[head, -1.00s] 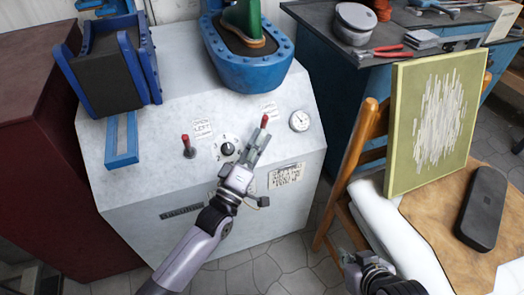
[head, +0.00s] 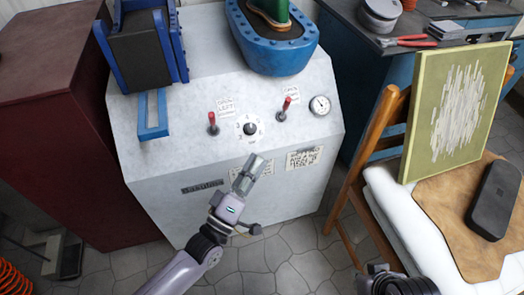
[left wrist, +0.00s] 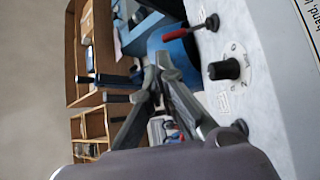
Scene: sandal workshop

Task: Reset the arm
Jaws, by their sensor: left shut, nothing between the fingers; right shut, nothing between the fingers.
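My left gripper (head: 256,162) is shut and empty in front of the lower part of the white machine's front panel (head: 165,165). It is below the dial (head: 250,129) and apart from both red-handled levers, the left one (head: 212,123) and the right one (head: 285,108). In the left wrist view the closed fingertips (left wrist: 155,78) hold nothing; the black dial knob (left wrist: 225,69) and a red-handled lever (left wrist: 190,31) are to their right. My right gripper (head: 378,272) is shut at the bottom edge of the head view, mostly cut off.
A wooden chair (head: 387,115) stands right of the machine. A table with a brown leather piece (head: 470,252), white rolls and a black case (head: 494,200) is at the right. A green board (head: 455,110) stands there. Bare floor (head: 290,255) lies below the machine.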

